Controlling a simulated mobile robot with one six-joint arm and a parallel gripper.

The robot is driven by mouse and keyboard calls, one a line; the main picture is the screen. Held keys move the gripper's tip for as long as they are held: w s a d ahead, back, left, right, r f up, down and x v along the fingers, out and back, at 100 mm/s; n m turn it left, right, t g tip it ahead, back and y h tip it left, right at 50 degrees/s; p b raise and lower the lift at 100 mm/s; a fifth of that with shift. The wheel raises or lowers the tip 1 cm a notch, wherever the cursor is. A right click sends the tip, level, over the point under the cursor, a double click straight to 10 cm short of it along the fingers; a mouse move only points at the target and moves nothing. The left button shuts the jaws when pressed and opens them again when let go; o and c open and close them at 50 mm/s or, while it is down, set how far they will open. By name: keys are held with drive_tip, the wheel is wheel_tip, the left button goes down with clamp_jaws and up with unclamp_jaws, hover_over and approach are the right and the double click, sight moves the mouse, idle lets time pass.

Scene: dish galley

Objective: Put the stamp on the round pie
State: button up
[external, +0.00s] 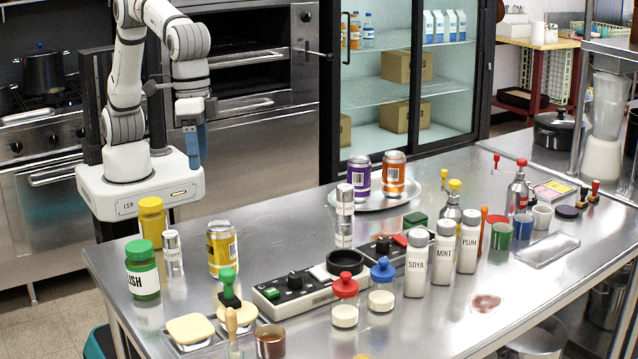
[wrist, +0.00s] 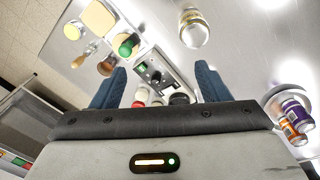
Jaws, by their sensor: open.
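The stamp (external: 228,284), with a green knob and dark base, stands at the table's near left. It also shows in the wrist view (wrist: 126,46). The rounder pale pie (external: 247,314) lies at its foot; in the wrist view the pie (wrist: 136,40) is partly hidden by the knob. I cannot tell whether the stamp rests on the pie or just behind it. A squarer pale pie (external: 190,329) lies to the left, also in the wrist view (wrist: 99,19). My gripper (external: 194,162) is open and empty, high beyond the table's left end; its blue fingers frame the wrist view (wrist: 158,84).
A wooden-handled tool (external: 231,321) and brown cup (external: 270,341) stand close to the pies. A control panel (external: 305,291) lies to the right. A yellow can (external: 222,249) and green-lidded bottle (external: 142,270) stand behind. Bare table lies between the yellow can and panel.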

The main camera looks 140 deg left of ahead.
drive_tip(key=s+a+r+m, duration=0.1)
drive_tip(key=s+r+m, duration=0.3)
drive_tip(key=s, duration=0.8)
drive_tip(key=s+f+m+t, duration=0.1)
drive_tip(key=s+f+m, duration=0.2)
drive_tip(key=s, duration=0.9)
drive_tip(key=s+a+f+m+t, duration=0.1)
drive_tip(key=s+f+m, duration=0.2)
drive_tip(key=s, duration=0.9)
drive_tip(key=shift+f+m, duration=0.4)
drive_tip(key=shift+m, duration=0.2)
drive_tip(key=shift+s, duration=0.1)
